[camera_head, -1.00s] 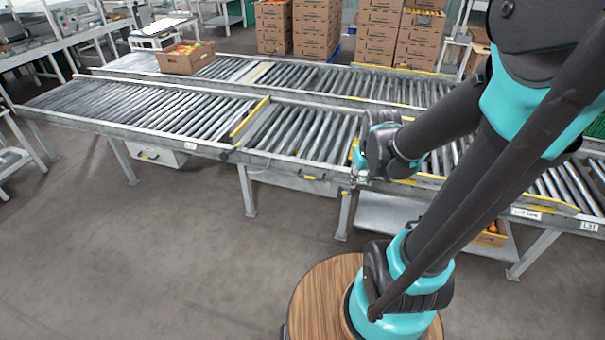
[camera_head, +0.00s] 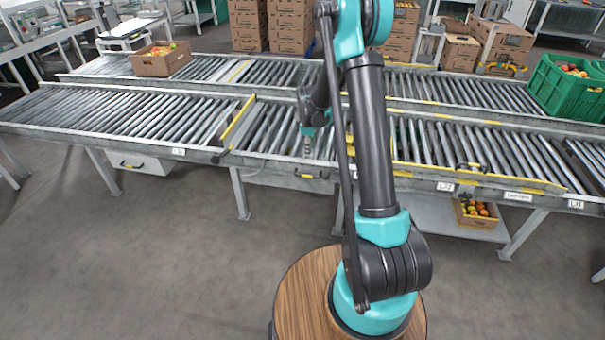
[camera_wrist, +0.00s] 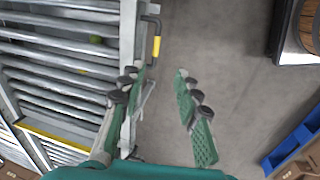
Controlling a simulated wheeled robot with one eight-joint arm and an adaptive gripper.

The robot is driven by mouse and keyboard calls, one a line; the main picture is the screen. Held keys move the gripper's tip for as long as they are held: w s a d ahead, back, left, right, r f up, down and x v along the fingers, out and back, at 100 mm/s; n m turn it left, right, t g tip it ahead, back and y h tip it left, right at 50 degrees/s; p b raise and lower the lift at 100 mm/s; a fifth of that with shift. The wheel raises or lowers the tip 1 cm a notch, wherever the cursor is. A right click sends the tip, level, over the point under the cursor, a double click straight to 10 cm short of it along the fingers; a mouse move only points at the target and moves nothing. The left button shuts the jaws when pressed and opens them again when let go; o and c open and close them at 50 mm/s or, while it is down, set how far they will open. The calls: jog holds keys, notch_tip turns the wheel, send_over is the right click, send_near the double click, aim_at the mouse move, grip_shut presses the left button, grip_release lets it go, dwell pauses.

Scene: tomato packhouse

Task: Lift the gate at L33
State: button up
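In the head view, a yellow-edged gate bar (camera_head: 238,121) crosses the near roller lane at the left, with a dark handle end at the front rail. A small label (camera_head: 178,151) on the rail left of it is too small to read surely. My gripper (camera_head: 308,146) is over the lane's front edge, right of that bar and just above a yellow-gripped handle (camera_head: 310,176). In the wrist view, my gripper (camera_wrist: 160,72) is open and empty. A yellow-gripped handle (camera_wrist: 156,47) lies just beyond the fingertips; the left finger overlaps the lane's side rail.
Labels L32 (camera_head: 445,187) and L31 (camera_head: 576,204) are on the rail at right. A tomato carton (camera_head: 161,62) is on the far lane, a green crate (camera_head: 567,88) at far right. Another carton (camera_head: 477,219) is below the near lane. The floor (camera_head: 150,270) in front is clear.

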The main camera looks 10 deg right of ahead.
aim_at(308, 177)
jog(key=shift+n, duration=0.3)
jog(key=x, duration=1.2)
jog(key=a+x, duration=0.1)
jog(key=x, duration=0.6)
jog(key=shift+w, duration=0.45)
grip_shut()
